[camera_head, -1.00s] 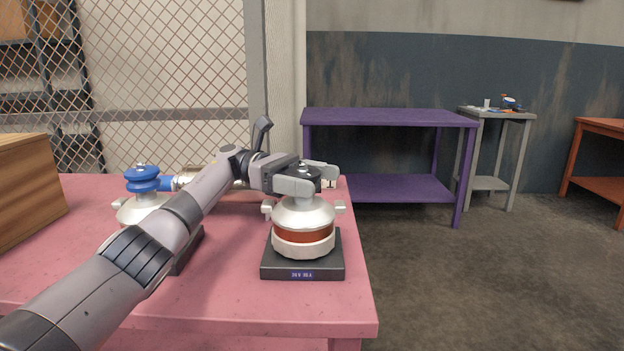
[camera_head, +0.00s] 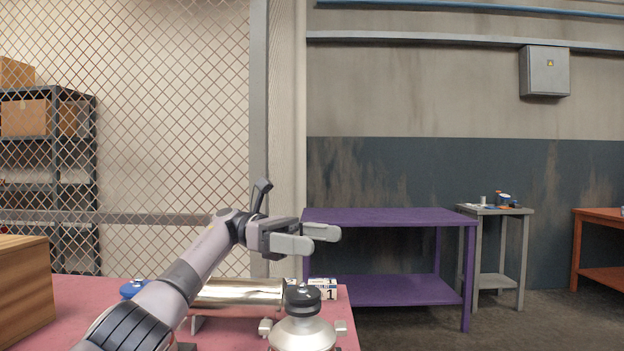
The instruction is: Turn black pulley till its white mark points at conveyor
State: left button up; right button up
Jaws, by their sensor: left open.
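The black pulley (camera_head: 303,298) sits on top of a silver engine housing (camera_head: 302,335) at the bottom of the head view, near the pink table's right end. A small pale spot shows on its top; I cannot tell whether it is the white mark or where that points. My left gripper (camera_head: 323,239) is open and empty, above the pulley and apart from it. The engine's lower part is cut off by the frame. A blue pulley (camera_head: 133,288) is partly hidden behind my left arm. My right gripper is out of view.
A shiny metal cylinder (camera_head: 238,293) lies on the pink table (camera_head: 72,292), with a small white box marked 1 (camera_head: 323,288) behind the black pulley. A wooden box (camera_head: 25,290) stands at left. A purple table (camera_head: 390,217) stands beyond; open floor lies right.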

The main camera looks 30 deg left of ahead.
pick_arm(q)
notch_tip(320, 180, up, 9)
jog(key=p, duration=0.3)
jog(key=shift+r+p, duration=0.15)
jog(key=shift+p, duration=0.25)
